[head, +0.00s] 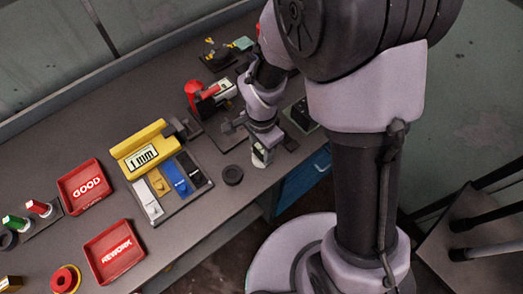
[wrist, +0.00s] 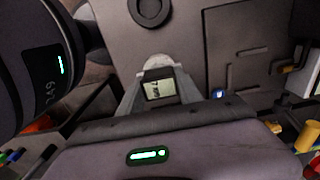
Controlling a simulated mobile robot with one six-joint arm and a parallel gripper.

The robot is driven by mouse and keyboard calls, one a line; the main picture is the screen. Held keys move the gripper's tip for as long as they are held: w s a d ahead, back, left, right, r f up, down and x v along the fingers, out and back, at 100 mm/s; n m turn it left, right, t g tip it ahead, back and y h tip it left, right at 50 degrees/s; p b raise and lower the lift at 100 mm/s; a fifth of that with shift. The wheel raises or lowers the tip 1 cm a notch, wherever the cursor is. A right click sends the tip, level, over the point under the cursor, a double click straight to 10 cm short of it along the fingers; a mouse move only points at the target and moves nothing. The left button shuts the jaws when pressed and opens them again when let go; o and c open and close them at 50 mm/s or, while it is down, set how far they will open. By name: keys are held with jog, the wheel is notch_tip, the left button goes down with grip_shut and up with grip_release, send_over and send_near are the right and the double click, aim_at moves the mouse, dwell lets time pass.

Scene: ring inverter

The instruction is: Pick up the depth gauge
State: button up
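My gripper (head: 262,150) points down over the bench, to the right of the black ring. In the wrist view its two pale grey fingers (wrist: 159,92) sit on either side of a small dark-framed piece with a lit display, which I take to be the depth gauge (wrist: 159,89). The fingers appear to press on its sides. A pale rounded part shows just beyond the display. The gauge's lower end is hidden, so I cannot tell whether it touches the bench.
A black ring (head: 232,175) lies left of my gripper. Beyond it are a yellow "1 mm" block (head: 137,139), a tray of coloured pieces, and red GOOD (head: 82,186) and REWORK (head: 112,253) trays. A red device (head: 194,94) stands behind. The bench's front edge is close.

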grip_shut()
